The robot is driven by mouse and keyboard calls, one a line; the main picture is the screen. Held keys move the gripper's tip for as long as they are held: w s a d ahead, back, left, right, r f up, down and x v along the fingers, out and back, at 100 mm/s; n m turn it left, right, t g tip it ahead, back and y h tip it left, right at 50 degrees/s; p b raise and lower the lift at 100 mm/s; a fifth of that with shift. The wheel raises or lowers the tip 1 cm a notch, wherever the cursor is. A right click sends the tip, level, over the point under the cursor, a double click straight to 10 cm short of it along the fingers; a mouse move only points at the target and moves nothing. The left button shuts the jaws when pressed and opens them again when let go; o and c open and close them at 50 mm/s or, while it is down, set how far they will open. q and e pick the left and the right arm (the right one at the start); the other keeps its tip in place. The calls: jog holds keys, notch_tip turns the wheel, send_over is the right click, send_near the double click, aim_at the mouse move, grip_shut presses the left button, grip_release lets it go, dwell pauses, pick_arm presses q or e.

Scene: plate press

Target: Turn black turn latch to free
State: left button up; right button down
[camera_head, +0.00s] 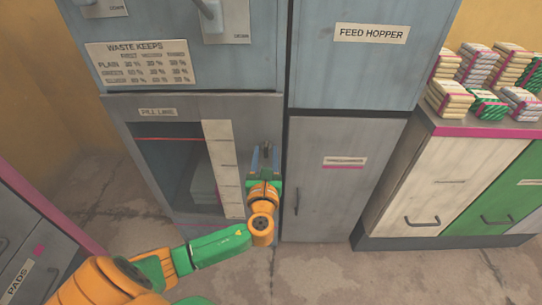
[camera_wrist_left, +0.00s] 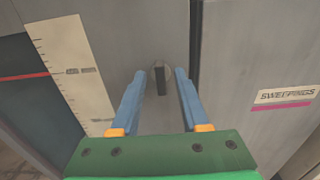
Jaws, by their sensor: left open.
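The black turn latch (camera_wrist_left: 161,82) shows in the wrist view as a small dark upright bar on a round grey plate, set in the grey door front near its right edge. My left gripper (camera_wrist_left: 159,74) is open, with one blue finger on each side of the latch in that picture and a gap to both. I cannot tell how far the fingertips are from the door. In the head view my left gripper (camera_head: 266,152) is at the right edge of the pill line cabinet (camera_head: 185,102) and hides the latch. My right gripper is not in view.
The pill line door has a dark window (camera_head: 180,165) and a pale ruled strip (camera_head: 222,165). The sweepings cabinet (camera_head: 340,200) stands close on the right, under the feed hopper (camera_head: 365,65). Stacked bundles (camera_head: 480,70) lie on the right counter. Drawers (camera_head: 30,240) stand at left.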

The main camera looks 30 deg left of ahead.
pick_arm(q)
jog(key=shift+w+a, duration=0.15)
jog(key=shift+w, duration=0.05)
grip_shut()
jog(key=shift+n, duration=1)
jog(key=n, duration=0.2)
jog(key=shift+n, duration=0.3)
jog(key=n, duration=0.3)
jog(key=shift+f+n+b, duration=0.15)
jog(key=shift+n+b, duration=0.15)
jog(key=shift+b, duration=0.1)
jog(key=n+b, duration=0.2)
jog(key=n, duration=0.4)
jog(key=shift+a+f, duration=0.1)
jog(key=n, duration=0.2)
jog(key=shift+n+b, duration=0.4)
jog(key=shift+s+n, duration=0.1)
jog(key=shift+n, duration=0.3)
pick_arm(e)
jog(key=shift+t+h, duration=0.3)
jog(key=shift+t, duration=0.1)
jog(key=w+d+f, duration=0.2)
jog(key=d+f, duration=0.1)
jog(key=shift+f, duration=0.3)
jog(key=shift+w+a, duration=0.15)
